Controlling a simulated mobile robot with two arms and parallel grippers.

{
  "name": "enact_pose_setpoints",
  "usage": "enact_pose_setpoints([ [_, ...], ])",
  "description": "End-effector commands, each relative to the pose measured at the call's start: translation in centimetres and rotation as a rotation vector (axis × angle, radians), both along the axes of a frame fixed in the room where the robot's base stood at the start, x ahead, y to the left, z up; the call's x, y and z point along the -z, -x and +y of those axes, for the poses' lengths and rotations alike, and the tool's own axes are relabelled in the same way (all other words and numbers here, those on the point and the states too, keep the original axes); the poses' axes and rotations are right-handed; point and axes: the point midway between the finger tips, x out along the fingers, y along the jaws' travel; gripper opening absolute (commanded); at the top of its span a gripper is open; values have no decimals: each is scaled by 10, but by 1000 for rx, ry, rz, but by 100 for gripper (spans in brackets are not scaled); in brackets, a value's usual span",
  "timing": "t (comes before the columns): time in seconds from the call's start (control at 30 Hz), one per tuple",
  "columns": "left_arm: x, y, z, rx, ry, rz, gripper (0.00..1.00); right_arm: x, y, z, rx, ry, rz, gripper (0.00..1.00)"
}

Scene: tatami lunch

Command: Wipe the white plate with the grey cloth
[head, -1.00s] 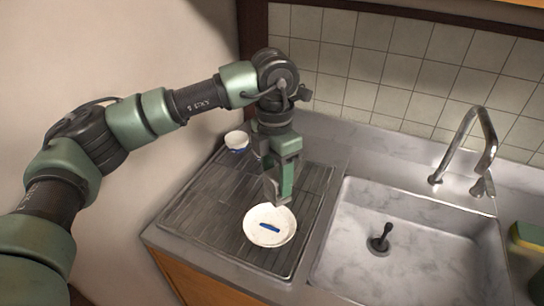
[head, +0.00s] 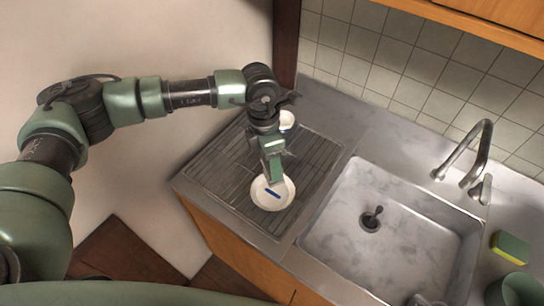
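The white plate (head: 284,203) lies on the ridged drainboard left of the sink, with a small blue mark in its middle; I cannot tell whether it is a pattern or a loose thing. My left gripper (head: 274,179) points down over the far edge of the plate. Its fingers overlap the plate's rim in the picture, and I cannot tell whether they touch it. The fingers are seen too edge-on to show whether they are open or shut. I cannot make out the grey cloth. My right gripper is not in view.
A small white and blue cup (head: 287,119) stands at the drainboard's far end, behind my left wrist. The sink (head: 340,235) lies to the right, with a dark stopper (head: 371,217) in it and a faucet (head: 470,160) behind. A yellow-green sponge (head: 511,247) lies at the far right.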

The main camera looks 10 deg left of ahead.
Motion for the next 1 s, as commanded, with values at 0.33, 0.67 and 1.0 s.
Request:
enact_pose_setpoints([
  [0.33, 33, 0, 0, -2, 0, 2, 18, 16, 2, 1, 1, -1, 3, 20],
  [0.67, 65, 0, 0, -1, 0, 0, 18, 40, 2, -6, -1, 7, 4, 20],
  [1.0, 67, 0, 0, -1, 0, 0, 18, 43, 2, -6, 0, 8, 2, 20],
])
